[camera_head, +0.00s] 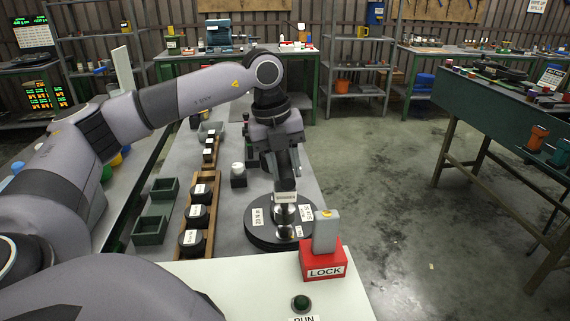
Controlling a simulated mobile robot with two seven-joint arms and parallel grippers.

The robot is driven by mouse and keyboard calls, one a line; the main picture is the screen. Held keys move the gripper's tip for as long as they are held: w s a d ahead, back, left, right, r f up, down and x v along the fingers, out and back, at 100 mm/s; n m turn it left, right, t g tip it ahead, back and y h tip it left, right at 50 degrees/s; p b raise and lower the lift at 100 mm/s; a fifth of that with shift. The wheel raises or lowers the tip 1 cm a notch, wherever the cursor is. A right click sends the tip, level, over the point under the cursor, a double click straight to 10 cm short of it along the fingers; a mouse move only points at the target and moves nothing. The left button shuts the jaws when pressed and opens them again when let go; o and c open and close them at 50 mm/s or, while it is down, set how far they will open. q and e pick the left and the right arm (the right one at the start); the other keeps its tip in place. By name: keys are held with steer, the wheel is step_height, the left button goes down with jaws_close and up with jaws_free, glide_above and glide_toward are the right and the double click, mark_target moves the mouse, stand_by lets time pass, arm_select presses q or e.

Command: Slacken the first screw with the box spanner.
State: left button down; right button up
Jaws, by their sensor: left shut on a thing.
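My left gripper (285,182) points down over the black round disc (258,230) and is shut on the box spanner (285,209). The spanner is upright, with a pale label near its top and a silver shaft below. Its lower end meets the disc area near the front right; whether it is seated on a screw cannot be told. A small silver part (306,213) shows on the disc right beside the spanner. The first screw cannot be made out. The disc carries several white labels. My right gripper is not in view.
A red LOCK block (324,261) with a grey upright lever (326,232) stands close in front of the disc. A green RUN button (300,302) is nearer. Wooden racks (209,215) with dark labelled pots and green trays (150,231) lie left. Open floor lies right.

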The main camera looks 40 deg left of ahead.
arm_select(q)
steer(key=shift+m, duration=1)
steer(key=m, duration=0.2)
steer(key=m+p, duration=0.1)
steer(key=m, duration=0.1)
steer(key=f+m+g, duration=0.1)
steer(key=m, duration=0.1)
steer(key=shift+h+p, duration=0.3)
steer(key=shift+h, duration=0.1)
steer(key=shift+f, duration=0.15)
